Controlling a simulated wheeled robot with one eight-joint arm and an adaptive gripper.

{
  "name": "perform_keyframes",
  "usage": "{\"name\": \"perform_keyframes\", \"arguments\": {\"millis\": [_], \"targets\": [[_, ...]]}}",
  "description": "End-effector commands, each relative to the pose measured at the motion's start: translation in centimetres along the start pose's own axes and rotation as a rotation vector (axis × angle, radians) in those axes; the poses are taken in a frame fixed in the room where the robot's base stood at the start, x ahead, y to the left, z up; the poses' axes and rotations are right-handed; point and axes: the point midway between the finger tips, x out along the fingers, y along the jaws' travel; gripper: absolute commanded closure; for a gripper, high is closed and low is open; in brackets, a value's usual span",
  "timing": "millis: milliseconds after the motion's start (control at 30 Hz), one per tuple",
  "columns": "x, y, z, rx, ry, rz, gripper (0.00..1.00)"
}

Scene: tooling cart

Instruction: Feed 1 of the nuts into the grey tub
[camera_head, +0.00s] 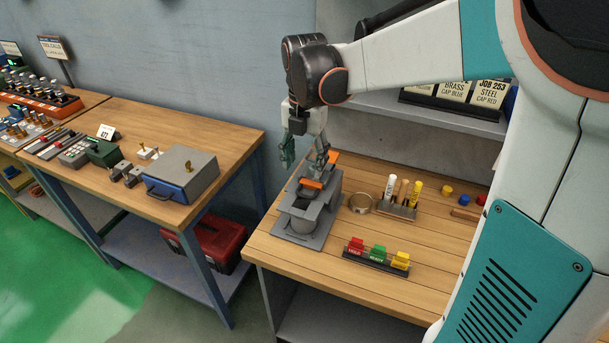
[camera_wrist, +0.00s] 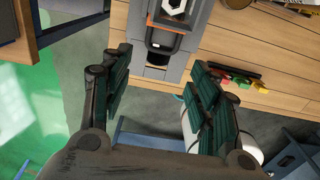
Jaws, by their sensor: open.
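A grey device (camera_head: 322,205) with orange parts stands at the left of the wooden bench. My gripper (camera_head: 307,160) is above the device's back end, fingers apart and empty. In the wrist view my gripper (camera_wrist: 157,85) has its two dark green fingers spread wide, with the grey device (camera_wrist: 188,40) at the top, beyond them. A white hexagon outline (camera_wrist: 175,8) shows there; I cannot tell whether it is a nut or a mark. No loose nut is clearly visible.
Right of the device are a round ring (camera_head: 360,203), a rack of upright markers (camera_head: 398,208) and a strip of red, green and yellow blocks (camera_head: 376,256). A shelf (camera_head: 430,115) is behind. A second bench (camera_head: 230,140) stands left, across a gap.

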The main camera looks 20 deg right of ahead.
Motion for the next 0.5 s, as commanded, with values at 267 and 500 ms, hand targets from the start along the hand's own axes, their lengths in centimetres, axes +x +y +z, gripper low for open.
{"name": "perform_keyframes", "arguments": {"millis": [267,500], "targets": [[-2.9,0.0,0.0,0.000,0.000,0.000,0.45],[-3.1,0.0,0.0,0.000,0.000,0.000,0.45]]}}
